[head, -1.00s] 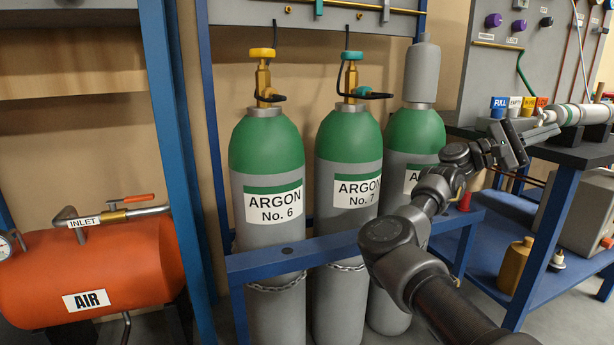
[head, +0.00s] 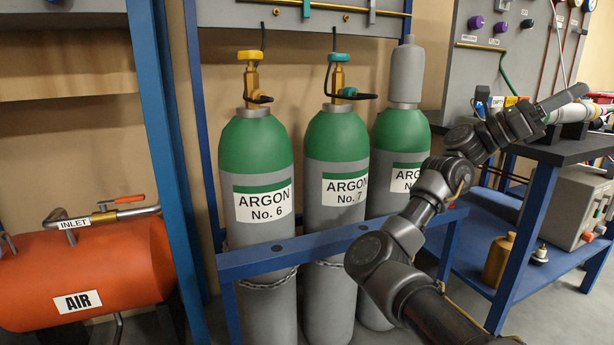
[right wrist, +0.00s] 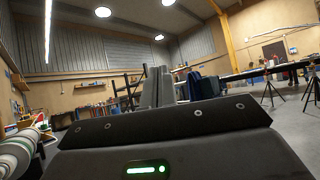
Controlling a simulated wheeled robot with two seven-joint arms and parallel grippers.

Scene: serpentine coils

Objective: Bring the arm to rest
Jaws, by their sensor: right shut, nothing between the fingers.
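In the head view the fingers overlap a small light cylinder lying on the bench (head: 575,153); I cannot tell the exact gap. My left gripper is not in view.
Argon cylinders No. 6 (head: 258,160) and No. 7 (head: 337,150), and a capped one (head: 402,150), stand behind a blue rail (head: 310,246). An orange air tank (head: 110,265) lies at left. A brass-coloured bottle (head: 498,258) stands on the bench's lower shelf.

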